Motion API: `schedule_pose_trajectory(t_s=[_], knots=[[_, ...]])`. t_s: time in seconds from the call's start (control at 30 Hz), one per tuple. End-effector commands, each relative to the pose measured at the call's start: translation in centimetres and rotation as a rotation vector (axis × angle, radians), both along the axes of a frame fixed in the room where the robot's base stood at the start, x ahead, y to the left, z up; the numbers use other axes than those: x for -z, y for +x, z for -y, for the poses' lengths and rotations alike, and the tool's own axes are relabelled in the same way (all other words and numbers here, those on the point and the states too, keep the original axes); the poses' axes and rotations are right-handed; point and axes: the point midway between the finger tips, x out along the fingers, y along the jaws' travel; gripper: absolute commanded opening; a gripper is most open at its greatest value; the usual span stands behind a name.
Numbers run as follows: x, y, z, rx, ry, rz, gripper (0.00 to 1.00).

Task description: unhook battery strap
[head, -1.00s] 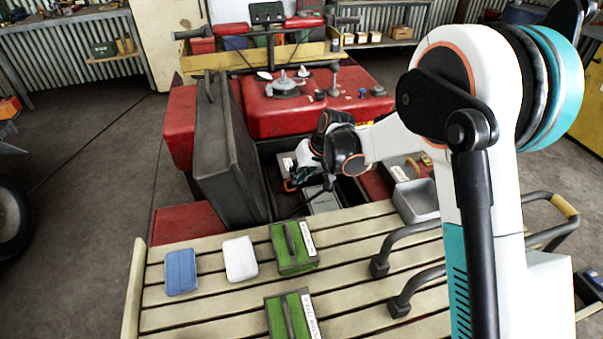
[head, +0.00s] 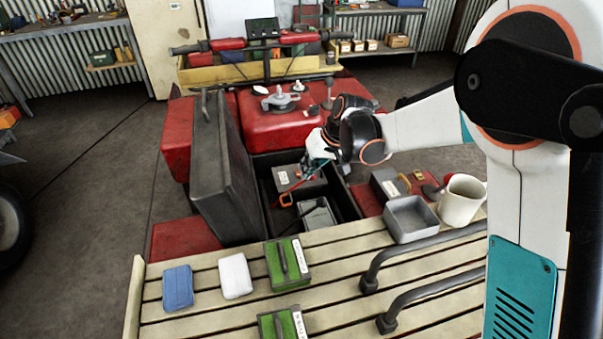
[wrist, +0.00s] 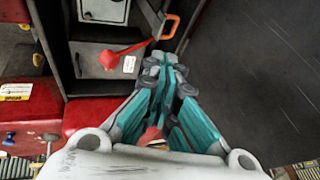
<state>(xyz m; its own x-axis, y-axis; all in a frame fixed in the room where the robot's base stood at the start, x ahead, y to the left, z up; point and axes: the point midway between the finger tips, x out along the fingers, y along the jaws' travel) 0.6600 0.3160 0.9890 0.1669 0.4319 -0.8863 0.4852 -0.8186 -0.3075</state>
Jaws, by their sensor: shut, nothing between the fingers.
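An open dark battery bay (head: 346,206) lies under the raised black seat. It holds a grey box with a white label (head: 284,176), which also shows in the wrist view (wrist: 90,72). A red strap or cable (wrist: 132,48) with a rounded red end lies across this box. An orange loop (wrist: 170,27) sits by the strap's other end, near a dark band; it also shows in the head view (head: 286,199). I cannot tell whether loop and strap are hooked together. My gripper (wrist: 165,62) is shut and empty above the bay, close to the loop; it is small in the head view (head: 307,176).
The upright black seat (head: 222,165) walls the bay's left side. A lighter grey box (head: 318,216) sits at the bay's near side. A grey tray (head: 410,222) and white mug (head: 461,199) stand right, near the slatted rack (head: 215,315) with its rails.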

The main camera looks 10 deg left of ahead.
Motion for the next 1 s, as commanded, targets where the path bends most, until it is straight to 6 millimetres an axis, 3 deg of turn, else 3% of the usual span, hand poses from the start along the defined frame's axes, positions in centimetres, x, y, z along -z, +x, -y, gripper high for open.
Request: schedule_pose_trajectory(t_s=[0.27, 0.8, 1.0], knots=[[-1.0, -0.1, -0.2, -0.082, -0.018, 0.02, 0.0], [2.1, 0.7, -6.0, -1.146, -0.131, 0.251, 0.0], [2.8, 0.5, -7.1, -1.388, -0.121, 0.306, 0.0]])
